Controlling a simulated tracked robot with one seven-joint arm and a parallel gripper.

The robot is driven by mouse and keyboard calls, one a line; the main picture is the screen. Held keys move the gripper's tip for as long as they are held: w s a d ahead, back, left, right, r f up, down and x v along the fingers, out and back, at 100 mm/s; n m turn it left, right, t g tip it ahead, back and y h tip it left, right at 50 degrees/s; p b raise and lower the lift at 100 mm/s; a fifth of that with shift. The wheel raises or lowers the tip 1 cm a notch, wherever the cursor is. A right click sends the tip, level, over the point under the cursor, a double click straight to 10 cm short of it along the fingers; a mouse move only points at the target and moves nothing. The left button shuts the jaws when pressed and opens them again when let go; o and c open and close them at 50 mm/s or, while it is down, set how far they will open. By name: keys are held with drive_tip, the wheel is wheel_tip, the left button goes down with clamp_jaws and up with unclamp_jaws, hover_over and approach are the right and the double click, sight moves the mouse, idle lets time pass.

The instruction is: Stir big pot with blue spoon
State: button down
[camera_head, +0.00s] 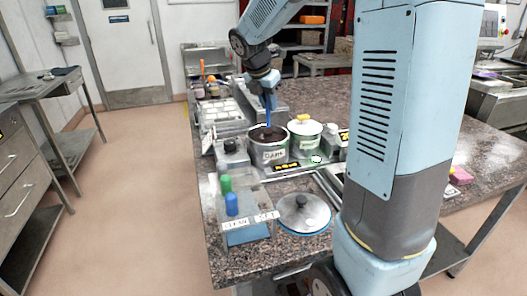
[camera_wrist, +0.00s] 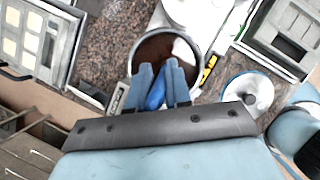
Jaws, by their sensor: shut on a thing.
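The big pot (camera_head: 268,153) is a metal pot with a label and dark brown contents, standing on the counter at mid-picture in the head view. Its open top and brown contents also show in the wrist view (camera_wrist: 149,54). My gripper (camera_head: 268,97) is above the pot, pointing down. In the wrist view my gripper (camera_wrist: 161,80) has its two fingers around a blue handle. The blue spoon (camera_head: 268,116) is upright in my gripper, and its lower end reaches down to the pot's contents. The spoon's tip is hidden.
A white pot with a yellow-knobbed lid (camera_head: 305,128) stands just right of the big pot. A round lid (camera_head: 304,210) lies nearer on the counter. A clear rack with green and blue caps (camera_head: 245,211) stands front left. White mould trays (camera_head: 222,112) lie behind.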

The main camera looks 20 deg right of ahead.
drive_tip(key=shift+r, duration=1.45)
idle(0.5)
drive_tip(key=shift+r, duration=1.9)
